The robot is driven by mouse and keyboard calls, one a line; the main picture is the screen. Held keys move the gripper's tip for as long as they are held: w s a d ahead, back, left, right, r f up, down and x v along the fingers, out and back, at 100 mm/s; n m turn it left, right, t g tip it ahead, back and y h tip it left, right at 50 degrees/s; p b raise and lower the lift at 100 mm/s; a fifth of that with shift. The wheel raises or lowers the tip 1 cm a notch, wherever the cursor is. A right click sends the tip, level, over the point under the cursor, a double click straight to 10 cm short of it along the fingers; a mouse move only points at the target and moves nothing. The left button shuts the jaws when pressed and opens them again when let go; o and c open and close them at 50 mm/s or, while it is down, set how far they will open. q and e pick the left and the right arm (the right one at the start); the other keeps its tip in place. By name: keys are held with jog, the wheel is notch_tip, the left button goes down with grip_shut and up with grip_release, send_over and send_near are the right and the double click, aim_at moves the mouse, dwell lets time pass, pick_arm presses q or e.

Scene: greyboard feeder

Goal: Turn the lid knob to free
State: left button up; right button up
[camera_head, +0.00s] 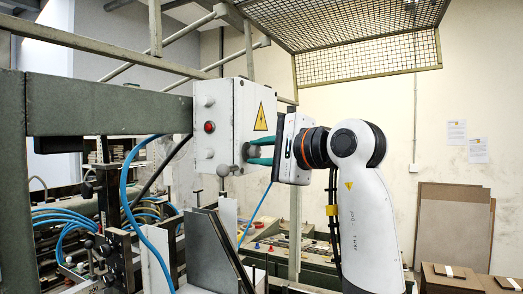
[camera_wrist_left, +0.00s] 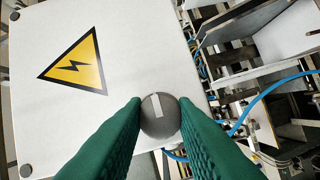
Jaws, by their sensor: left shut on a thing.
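The lid knob (camera_wrist_left: 159,116) is a round grey knob with a pale line across its face, running nearly straight up the picture in the left wrist view. It sits at the lower right edge of the white lid (camera_wrist_left: 60,125), which bears a yellow warning triangle (camera_wrist_left: 76,68). My left gripper (camera_wrist_left: 160,104) is shut on the knob, with one green finger on each side. In the head view my left gripper (camera_head: 256,151) reaches the lid of the white box (camera_head: 225,105) from the right; its fingers mostly hide the knob. My right gripper is not in view.
A red button (camera_head: 209,127) is on the box's left face. A green-grey beam (camera_head: 105,108) runs to the box. Blue hoses (camera_head: 128,200) and upright metal plates (camera_head: 207,250) stand below. A wire mesh guard (camera_head: 370,60) hangs above. Cardboard boxes (camera_head: 455,280) are at the right.

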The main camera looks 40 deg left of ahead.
pick_arm(q)
jog(key=o, duration=1)
jog(key=shift+d, duration=0.1)
jog(key=shift+d+f+b, duration=0.1)
jog(key=shift+d+b, duration=0.2)
jog(key=shift+b, duration=0.05)
jog(key=d+r+b, duration=0.1)
jog(key=d+b, duration=0.3)
jog(key=d, duration=0.7)
jog(key=shift+s+r, duration=0.2)
jog(key=shift+s, duration=0.2)
